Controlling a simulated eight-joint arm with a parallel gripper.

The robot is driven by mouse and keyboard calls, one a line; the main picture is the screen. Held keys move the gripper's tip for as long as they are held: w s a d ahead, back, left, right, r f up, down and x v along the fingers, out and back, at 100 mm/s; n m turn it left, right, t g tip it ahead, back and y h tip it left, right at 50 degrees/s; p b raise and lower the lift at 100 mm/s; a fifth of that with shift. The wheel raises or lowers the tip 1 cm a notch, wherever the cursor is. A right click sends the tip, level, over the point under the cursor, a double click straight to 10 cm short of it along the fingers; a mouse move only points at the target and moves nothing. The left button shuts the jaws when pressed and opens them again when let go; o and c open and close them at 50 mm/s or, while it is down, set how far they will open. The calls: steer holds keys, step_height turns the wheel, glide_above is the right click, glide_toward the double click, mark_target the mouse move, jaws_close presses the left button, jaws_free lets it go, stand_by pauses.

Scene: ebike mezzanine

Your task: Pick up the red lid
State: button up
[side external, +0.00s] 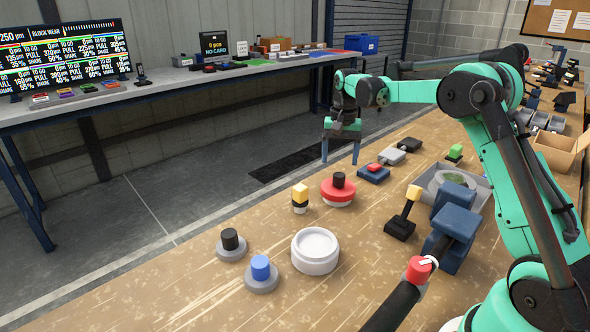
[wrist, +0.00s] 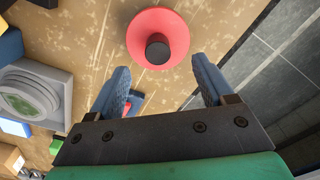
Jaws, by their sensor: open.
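The red lid (side external: 338,191) is a round red disc with a black knob on top, sitting on a white base on the wooden table. In the wrist view the red lid (wrist: 172,28) lies beyond my fingertips, near the top middle, with its knob facing the camera. My gripper (side external: 340,152) is open and empty. It hangs above the table, behind the lid in the side view, and is apart from it. In the wrist view the two blue fingers of my gripper (wrist: 163,75) are spread wide.
A yellow-topped cylinder (side external: 300,198) stands just left of the lid. A white round container (side external: 315,250), a black-knobbed disc (side external: 231,244) and a blue-knobbed disc (side external: 261,274) are in front. A blue block with a red top (side external: 373,173) and a grey tray (side external: 480,196) lie to the right.

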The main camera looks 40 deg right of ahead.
mark_target(339, 174)
steer(key=shift+d+f, duration=0.3)
steer(key=shift+f, duration=2.8)
jaws_close()
